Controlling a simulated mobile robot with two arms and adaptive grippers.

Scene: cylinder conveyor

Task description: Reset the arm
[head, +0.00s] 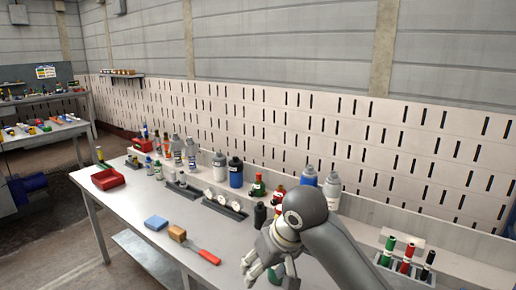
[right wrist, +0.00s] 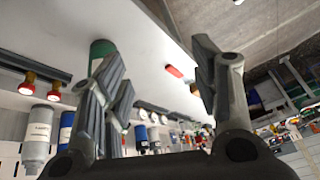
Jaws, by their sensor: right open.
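My right gripper (head: 268,264) hangs low over the front part of the workbench (head: 140,212) in the head view, its arm coming in from the lower right. In the right wrist view my right gripper (right wrist: 160,85) is open, with its two fingers wide apart and nothing held between them. A green cylinder (right wrist: 101,49) shows behind the left-hand finger in that view, which partly covers it. In the head view a bit of green (head: 274,274) shows by the fingers, mostly hidden. My left gripper is not in view.
A holder with green (head: 387,250), red (head: 407,257) and black (head: 428,265) cylinders stands at the right. Bottles, including a blue one (head: 235,173), and gauges line the back. A red bin (head: 108,180), blue block (head: 156,223) and red-handled brush (head: 204,254) lie at the left.

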